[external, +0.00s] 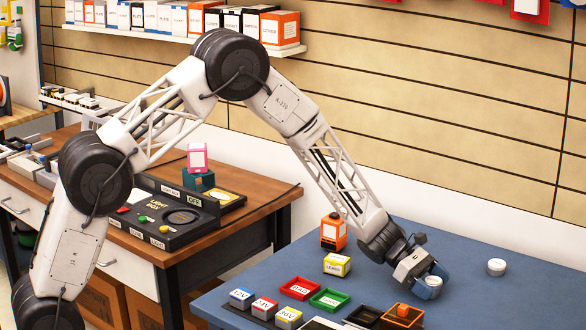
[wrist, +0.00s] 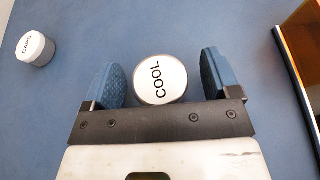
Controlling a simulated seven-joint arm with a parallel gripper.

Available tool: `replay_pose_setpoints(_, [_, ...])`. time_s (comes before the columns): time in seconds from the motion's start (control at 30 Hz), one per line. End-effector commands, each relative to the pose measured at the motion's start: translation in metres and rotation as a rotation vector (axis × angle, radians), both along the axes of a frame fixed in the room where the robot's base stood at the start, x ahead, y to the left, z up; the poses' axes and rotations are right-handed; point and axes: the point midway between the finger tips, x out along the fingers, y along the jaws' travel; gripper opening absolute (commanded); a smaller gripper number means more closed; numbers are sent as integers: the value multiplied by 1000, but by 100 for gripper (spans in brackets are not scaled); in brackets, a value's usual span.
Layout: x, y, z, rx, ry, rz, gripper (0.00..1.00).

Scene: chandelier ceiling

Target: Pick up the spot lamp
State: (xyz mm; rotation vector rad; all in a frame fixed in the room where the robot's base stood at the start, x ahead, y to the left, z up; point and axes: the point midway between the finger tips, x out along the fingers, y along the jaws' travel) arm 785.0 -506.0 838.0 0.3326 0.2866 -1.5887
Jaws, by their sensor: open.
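No thing in view carries a label reading spot lamp, so I cannot tell which one it is. My gripper (external: 429,284) is low over the blue table at the right, pointing down. In the wrist view its two blue fingers (wrist: 160,72) are open, one on each side of a round white-topped piece marked COOL (wrist: 161,80). There is a gap on both sides and the piece stands upright. It shows partly in the external view (external: 434,282), with the fingers around it. A similar round piece marked CAPS (wrist: 35,48) stands apart at upper left; a white round piece (external: 497,267) stands right of my gripper.
The blue table (external: 470,300) is clear around the gripper's right side. Left of it are a yellow box (external: 337,265), an orange item (external: 334,231), red (external: 300,288) and green trays (external: 329,300), and an orange piece (external: 402,314). An orange-and-black edge (wrist: 302,60) shows at right.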

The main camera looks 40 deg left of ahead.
Motion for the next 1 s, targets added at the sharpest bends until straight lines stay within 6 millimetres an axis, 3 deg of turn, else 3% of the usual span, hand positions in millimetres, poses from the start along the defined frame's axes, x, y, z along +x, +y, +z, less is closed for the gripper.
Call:
replay_pose_setpoints(0.27, [0,0,0,0,0,0,82])
replay_pose_setpoints(0.63, [0,0,0,0,0,0,28])
replay_pose_setpoints(1.0, [0,0,3,0,0,0,27])
